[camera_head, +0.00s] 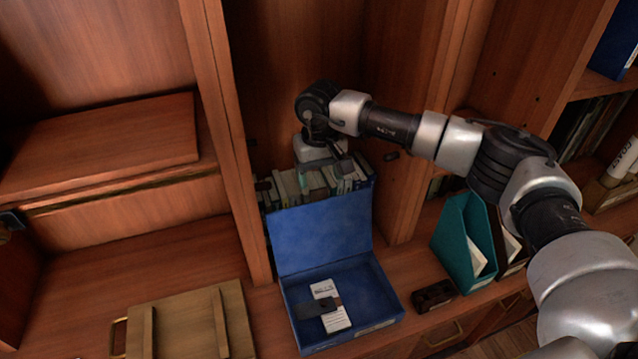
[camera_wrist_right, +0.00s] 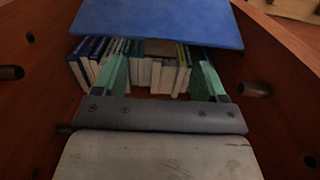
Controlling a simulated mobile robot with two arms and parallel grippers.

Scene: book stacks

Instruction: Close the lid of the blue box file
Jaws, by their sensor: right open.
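The blue box file (camera_head: 393,319) stands on the shelf with its lid (camera_head: 318,238) raised, leaning back in front of a row of books. White printed cards (camera_head: 332,309) and a dark clip (camera_head: 318,308) lie inside its tray. My right gripper (camera_head: 328,178) is behind the lid, near its top edge and over the books; its fingertips are partly hidden in the head view. In the right wrist view the gripper (camera_wrist_right: 160,70) is open and empty, with the blue lid (camera_wrist_right: 160,22) just beyond its fingers. I cannot tell whether they touch.
Books (camera_wrist_right: 155,72) stand behind the lid, between wooden cabinet walls (camera_head: 235,130). A teal magazine file (camera_head: 455,245) and a dark wooden block (camera_head: 434,295) are right of the box file. A wooden crate lid (camera_head: 185,325) lies to its left.

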